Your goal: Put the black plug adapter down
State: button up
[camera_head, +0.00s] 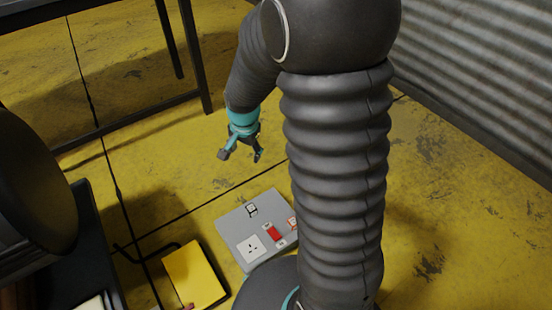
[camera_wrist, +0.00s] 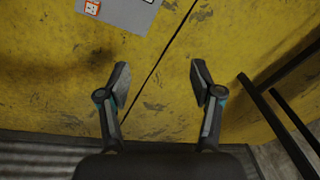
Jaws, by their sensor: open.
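My gripper (camera_head: 240,155) hangs above the yellow floor, beyond the grey panel, with its fingers spread. In the wrist view my gripper (camera_wrist: 160,78) is open with nothing between its fingers, and only floor shows there. The grey panel (camera_head: 235,227) lies on the floor. It carries a small black-framed piece (camera_head: 252,210), a white socket (camera_head: 250,249) and a red piece (camera_head: 272,233). I cannot tell whether the black-framed piece is the black plug adapter; no other clear candidate shows. The panel's corner shows at the top of the wrist view (camera_wrist: 132,17).
A yellow box (camera_head: 194,273) with a black handle or cable lies left of the panel. A dark metal frame (camera_head: 130,123) stands behind my gripper. A corrugated wall (camera_head: 490,70) is at the right. Dark equipment (camera_head: 85,245) fills the lower left. Floor below my gripper is clear.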

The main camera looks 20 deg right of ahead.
jog(key=s+r+n+t, duration=0.3)
jog(key=s+r+n, duration=0.6)
jog(key=s+r, duration=1)
jog(key=s, duration=0.2)
jog(key=shift+s+r+n, duration=0.25)
jog(key=shift+s+n, duration=0.15)
jog(key=shift+r, duration=0.1)
jog(key=shift+r+p, duration=0.55)
jog(key=shift+p, duration=0.15)
